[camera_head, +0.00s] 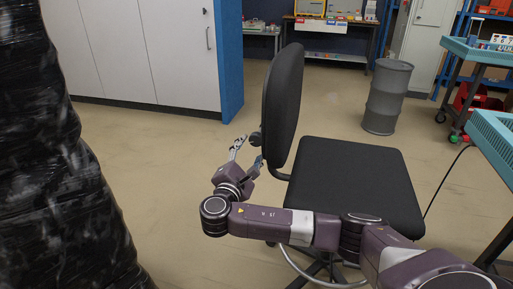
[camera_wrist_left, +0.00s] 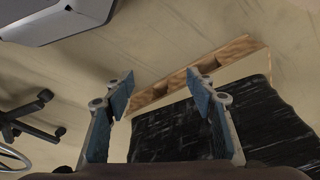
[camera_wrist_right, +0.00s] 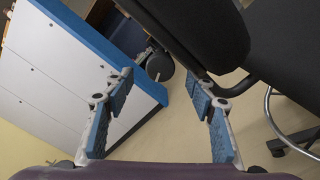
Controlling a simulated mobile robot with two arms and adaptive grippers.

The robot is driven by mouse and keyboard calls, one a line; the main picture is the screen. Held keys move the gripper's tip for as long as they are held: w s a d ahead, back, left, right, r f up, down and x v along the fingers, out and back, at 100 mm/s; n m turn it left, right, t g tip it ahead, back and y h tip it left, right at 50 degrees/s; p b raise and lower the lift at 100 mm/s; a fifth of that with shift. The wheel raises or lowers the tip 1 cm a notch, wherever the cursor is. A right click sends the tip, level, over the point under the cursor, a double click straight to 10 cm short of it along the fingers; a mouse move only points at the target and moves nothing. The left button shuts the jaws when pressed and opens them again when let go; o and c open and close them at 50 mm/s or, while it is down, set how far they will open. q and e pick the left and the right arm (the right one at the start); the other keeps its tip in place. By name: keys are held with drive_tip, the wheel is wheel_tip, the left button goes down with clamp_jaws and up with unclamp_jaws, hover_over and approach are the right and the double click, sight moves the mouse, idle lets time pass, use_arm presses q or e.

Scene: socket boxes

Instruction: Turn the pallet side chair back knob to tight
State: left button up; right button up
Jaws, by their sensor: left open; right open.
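The black office chair stands in the middle of the head view, with its upright backrest (camera_head: 284,100) and seat (camera_head: 350,178). A dark round knob (camera_head: 254,138) sits behind the backrest, on the side facing the wrapped pallet. My right gripper (camera_head: 248,154) is open and empty just beside the knob. In the right wrist view the knob (camera_wrist_right: 159,67) shows beyond and between the open fingers (camera_wrist_right: 162,90), apart from them. My left gripper (camera_wrist_left: 161,80) is open and empty in the left wrist view, pointing at the floor and pallet; the head view does not show it.
A black-wrapped pallet load (camera_head: 60,170) fills the left; its wooden base (camera_wrist_left: 180,84) shows in the left wrist view. White cabinets (camera_head: 145,50) and a grey barrel (camera_head: 387,97) stand behind. A teal cart (camera_head: 495,140) is at right. Open floor lies between pallet and chair.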

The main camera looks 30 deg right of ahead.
sight(255, 141)
drive_tip(key=b+x, duration=0.1)
drive_tip(key=x, duration=0.6)
drive_tip(key=shift+w+d, duration=0.1)
drive_tip(key=shift+d, duration=0.1)
use_arm(q)
drive_tip(key=r, duration=0.3)
drive_tip(key=shift+w+r, duration=0.25)
drive_tip(key=shift+r, duration=0.15)
use_arm(e)
drive_tip(key=c, duration=1.2)
drive_tip(key=shift+f, duration=0.1)
